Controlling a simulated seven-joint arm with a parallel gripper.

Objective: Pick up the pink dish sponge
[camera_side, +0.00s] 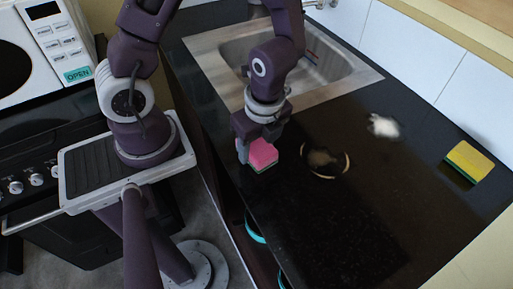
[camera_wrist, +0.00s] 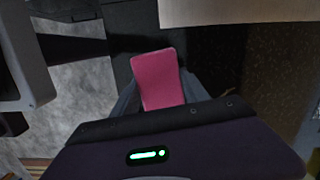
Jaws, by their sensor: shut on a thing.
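The pink dish sponge (camera_side: 263,154) has a pink top and a dark green underside. It is at the left edge of the black countertop, below the sink in the side view. My gripper (camera_side: 255,146) is over it and shut on it. In the wrist view the pink face of the sponge (camera_wrist: 158,79) stands out between the fingers of my gripper (camera_wrist: 160,98), which are partly hidden by the gripper body. I cannot tell whether the sponge touches the counter.
A round dark dish with a light rim (camera_side: 325,160) is just right of the sponge. A white crumpled thing (camera_side: 383,126) and a yellow sponge (camera_side: 469,161) lie further right. The steel sink (camera_side: 222,68) is behind. The front of the black counter (camera_side: 350,240) is clear.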

